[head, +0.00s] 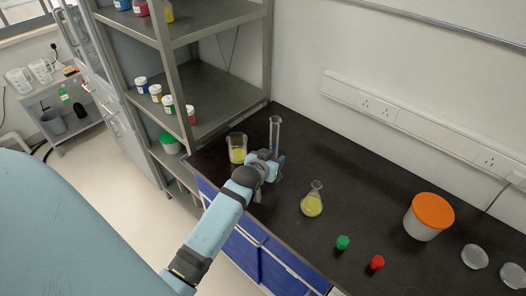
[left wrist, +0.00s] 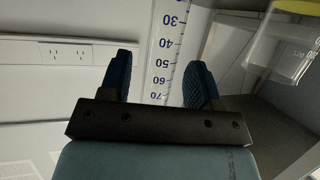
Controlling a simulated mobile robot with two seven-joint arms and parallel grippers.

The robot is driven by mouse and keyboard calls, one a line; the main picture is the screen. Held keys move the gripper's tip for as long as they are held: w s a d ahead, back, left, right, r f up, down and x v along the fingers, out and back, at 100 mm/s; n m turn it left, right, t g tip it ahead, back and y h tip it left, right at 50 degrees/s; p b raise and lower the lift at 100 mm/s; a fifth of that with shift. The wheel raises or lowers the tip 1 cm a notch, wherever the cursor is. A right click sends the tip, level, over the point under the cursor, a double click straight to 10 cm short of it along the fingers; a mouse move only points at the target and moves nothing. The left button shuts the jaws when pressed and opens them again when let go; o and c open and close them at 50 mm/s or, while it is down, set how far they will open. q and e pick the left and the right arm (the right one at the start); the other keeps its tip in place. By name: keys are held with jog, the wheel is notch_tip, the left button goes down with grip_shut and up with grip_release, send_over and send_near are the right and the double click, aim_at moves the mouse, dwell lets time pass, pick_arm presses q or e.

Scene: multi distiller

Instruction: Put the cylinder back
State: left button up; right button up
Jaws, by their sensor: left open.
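The clear graduated cylinder (head: 275,132) stands upright on the dark bench near its left end. In the left wrist view its scale markings (left wrist: 165,50) show between my two fingers. My left gripper (head: 277,160) is open at the lower part of the cylinder, with one finger on each side in the wrist view (left wrist: 160,88). I cannot tell whether either finger touches the cylinder. Its base is hidden behind the gripper in the head view. My right gripper is in neither view.
A beaker of yellow liquid (head: 237,150) stands close left of the gripper. A conical flask (head: 312,203), green cap (head: 343,242), red cap (head: 377,262) and orange-lidded tub (head: 427,220) stand to the right. A metal shelf (head: 215,95) rises at the left. The bench behind the flask is clear.

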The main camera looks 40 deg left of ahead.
pick_arm(q)
jog(key=v, duration=1)
jog(key=s+d+f+m+g+h, duration=0.2)
jog(key=s+d+f+m+h, duration=0.3)
jog(key=s+d+f, duration=1)
jog(key=shift+s+d+f+h+b, duration=0.3)
jog(key=shift+s+h, duration=0.1)
jog(key=shift+s, duration=0.25)
jog(key=shift+r, duration=0.1)
jog(key=r+p, duration=0.3)
jog(key=shift+a, duration=0.25)
